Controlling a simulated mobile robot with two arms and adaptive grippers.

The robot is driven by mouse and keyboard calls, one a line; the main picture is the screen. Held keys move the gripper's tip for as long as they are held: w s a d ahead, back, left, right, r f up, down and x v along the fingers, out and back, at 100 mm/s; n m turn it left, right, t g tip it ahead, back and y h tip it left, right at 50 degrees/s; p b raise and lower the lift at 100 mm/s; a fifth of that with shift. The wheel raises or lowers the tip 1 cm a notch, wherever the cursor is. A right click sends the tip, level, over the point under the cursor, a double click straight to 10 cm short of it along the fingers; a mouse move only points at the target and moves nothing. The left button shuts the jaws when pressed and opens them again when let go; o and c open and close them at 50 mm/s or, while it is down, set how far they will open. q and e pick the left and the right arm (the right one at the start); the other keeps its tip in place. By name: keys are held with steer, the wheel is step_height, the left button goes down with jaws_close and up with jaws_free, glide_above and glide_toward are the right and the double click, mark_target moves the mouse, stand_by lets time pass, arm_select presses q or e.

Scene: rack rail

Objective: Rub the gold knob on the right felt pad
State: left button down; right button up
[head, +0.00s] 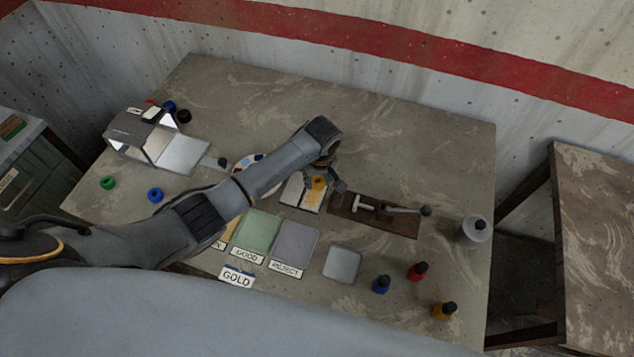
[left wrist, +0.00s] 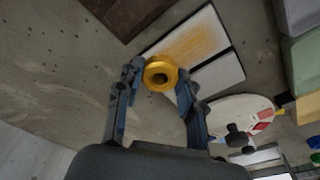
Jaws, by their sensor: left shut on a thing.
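The gold knob (head: 318,183) is a small yellow ring-like piece between the fingertips of my left gripper (head: 325,181). In the left wrist view, the gold knob (left wrist: 161,74) sits between the two blue-lined fingers of the left gripper (left wrist: 158,82), which is shut on it. The right felt pad (head: 312,197) is white with a yellow smear; it also shows in the left wrist view (left wrist: 190,42). The left felt pad (head: 291,191) is plain white beside it. The knob is over or beside the right pad's edge; I cannot tell whether they touch. My right gripper is not in view.
A brown board (head: 390,221) with a metal tool lies right of the pads. A round palette (head: 243,164) is partly behind my arm. Green (head: 258,231) and grey (head: 294,241) mats lie in front. Bottles, including a red one (head: 417,271), stand front right.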

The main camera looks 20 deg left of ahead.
mark_target(314, 194)
arm_select(q)
steer(key=shift+s+r+p, duration=0.1)
steer(key=shift+s+p, duration=0.5)
steer(key=shift+p, duration=0.15)
steer(key=shift+s+f, duration=0.2)
steer(key=shift+s, duration=0.7)
steer(key=shift+w+r, duration=0.1)
steer(key=shift+r, duration=3)
